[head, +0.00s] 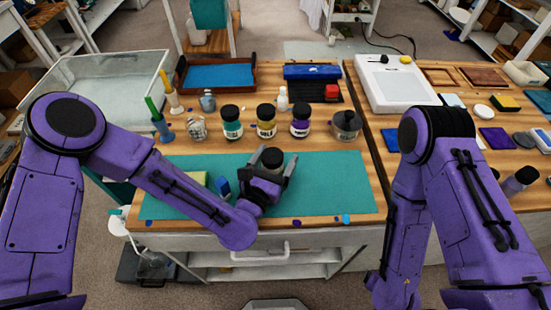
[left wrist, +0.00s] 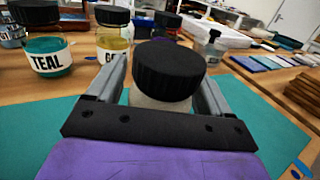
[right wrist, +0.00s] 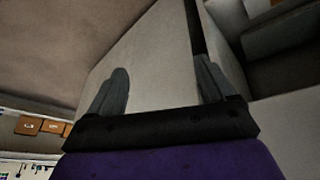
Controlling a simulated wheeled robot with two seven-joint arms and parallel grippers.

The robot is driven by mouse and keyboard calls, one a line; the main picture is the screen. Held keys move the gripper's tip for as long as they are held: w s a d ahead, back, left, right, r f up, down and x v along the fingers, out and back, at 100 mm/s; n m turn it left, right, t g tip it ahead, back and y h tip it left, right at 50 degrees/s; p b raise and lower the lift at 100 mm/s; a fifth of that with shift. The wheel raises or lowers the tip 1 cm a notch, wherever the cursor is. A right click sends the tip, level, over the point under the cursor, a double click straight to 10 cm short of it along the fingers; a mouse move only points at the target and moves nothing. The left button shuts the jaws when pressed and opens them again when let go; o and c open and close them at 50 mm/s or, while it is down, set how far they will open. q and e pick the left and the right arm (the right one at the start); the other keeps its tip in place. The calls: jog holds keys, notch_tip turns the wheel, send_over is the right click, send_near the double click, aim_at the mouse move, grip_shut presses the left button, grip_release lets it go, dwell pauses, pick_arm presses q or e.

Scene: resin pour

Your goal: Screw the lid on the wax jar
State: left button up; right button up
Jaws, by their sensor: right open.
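The jar (left wrist: 160,102) between my left fingers has a pale body and a wide black ribbed lid (left wrist: 170,70) on top. In the head view its dark lid (head: 272,157) shows over the teal mat (head: 335,180). I cannot read a label on it or tell how tightly the lid sits. My left gripper (head: 273,170) has one finger on each side of the jar, below the lid; whether the fingers press on it is unclear. My right gripper (right wrist: 160,90) is open and empty, low in front of a pale panel; the arm hides it in the head view.
Behind the mat stand black-lidded jars of teal (head: 231,122), gold (head: 266,120) and purple (head: 300,120), and a grey jar (head: 346,125). A blue block (head: 223,187) lies left of my left gripper. The mat's right part is clear.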

pick_arm(q)
jog(key=shift+s+r, duration=0.1)
jog(key=shift+r, duration=0.2)
jog(key=shift+s+a+f, duration=0.15)
jog(key=shift+s+f, duration=0.05)
jog(key=shift+s, duration=0.05)
jog(key=b+v, duration=0.3)
jog(key=v, duration=0.4)
jog(key=shift+s+a+f, duration=0.15)
jog(key=shift+s+a, duration=0.05)
jog(key=shift+s, duration=0.15)
jog(key=shift+s+a+r+p, duration=0.25)
jog(key=shift+s+p, duration=0.2)
jog(key=shift+s, duration=0.1)
jog(key=shift+s+a+r+p, duration=0.2)
jog(key=shift+s+a+p, duration=0.1)
jog(key=shift+s+p, duration=0.2)
jog(key=shift+s+a+f, duration=0.1)
jog(key=shift+s+a, duration=0.1)
jog(key=shift+s, duration=0.35)
jog(key=shift+f, duration=0.1)
